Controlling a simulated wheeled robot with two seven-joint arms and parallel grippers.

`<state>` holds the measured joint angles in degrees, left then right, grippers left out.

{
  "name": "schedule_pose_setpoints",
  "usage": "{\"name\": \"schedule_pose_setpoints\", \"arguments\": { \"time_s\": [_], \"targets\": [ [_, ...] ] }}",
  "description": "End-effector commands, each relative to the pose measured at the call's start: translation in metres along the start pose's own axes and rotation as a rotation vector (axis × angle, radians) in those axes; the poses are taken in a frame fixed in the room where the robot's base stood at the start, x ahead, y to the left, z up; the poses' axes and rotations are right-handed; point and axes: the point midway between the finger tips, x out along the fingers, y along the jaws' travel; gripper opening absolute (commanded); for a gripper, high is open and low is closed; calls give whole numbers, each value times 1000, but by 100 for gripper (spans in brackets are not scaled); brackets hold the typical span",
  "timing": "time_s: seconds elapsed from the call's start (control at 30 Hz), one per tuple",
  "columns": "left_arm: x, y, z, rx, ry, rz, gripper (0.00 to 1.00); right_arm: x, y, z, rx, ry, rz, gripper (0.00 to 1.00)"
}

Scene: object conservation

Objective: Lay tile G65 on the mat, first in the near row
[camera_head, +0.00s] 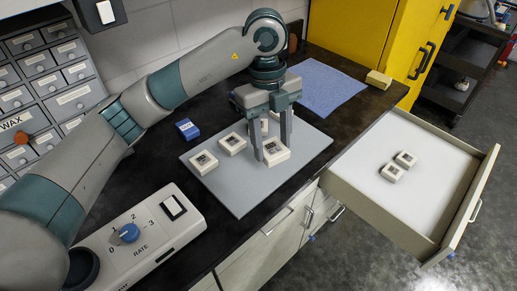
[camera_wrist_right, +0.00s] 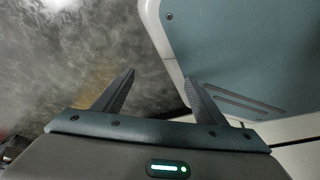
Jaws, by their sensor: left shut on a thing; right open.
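The grey mat (camera_head: 237,195) lies on the dark counter. My left gripper (camera_head: 272,151) points down over its right part, shut on a white tile (camera_head: 276,154) near the mat's near right side. I cannot tell whether this tile touches the mat. Two white tiles lie to its left on the mat, one at the left (camera_head: 204,162) and one nearer the middle (camera_head: 232,144). Another tile (camera_head: 264,126) shows partly behind the gripper fingers. The tile markings are too small to read, so I cannot tell which is G65. My right gripper (camera_wrist_right: 160,76) is open and empty in the right wrist view.
An open drawer (camera_head: 458,205) at the right holds two white tiles (camera_head: 398,166). A blue cloth (camera_head: 328,86) and a yellow block (camera_head: 378,79) lie behind the mat. A small blue box (camera_head: 187,129) and a control box with a knob (camera_head: 140,240) stand left of it.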

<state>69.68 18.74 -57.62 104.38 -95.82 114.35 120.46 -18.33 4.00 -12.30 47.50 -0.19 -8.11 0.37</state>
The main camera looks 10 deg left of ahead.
Motion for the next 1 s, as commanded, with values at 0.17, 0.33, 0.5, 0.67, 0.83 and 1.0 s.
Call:
{"name": "schedule_pose_setpoints", "arguments": {
  "time_s": [0.17, 0.33, 0.5, 0.67, 0.83, 1.0],
  "targets": [
    [2, -5, -4, -154, -1, -24, 20, 2, -1, -4, 0, 12, -1, 65],
    [2, -7, -6, -204, -1, -32, 20, 2, -1, -6, 0, 15, -1, 65],
    [2, -7, -6, -205, -1, -32, 20, 2, -1, -6, 0, 15, -1, 65],
    [2, -6, -5, -205, -1, -31, 20, 2, -1, -5, 0, 13, -1, 65],
    [7, 3, -1, -205, 1, -30, 20, -2, 0, 5, 0, -12, 1, 65],
    [18, 24, 10, -207, 0, -30, 20, -10, 6, 34, 0, -84, 7, 65]
  ]
}}
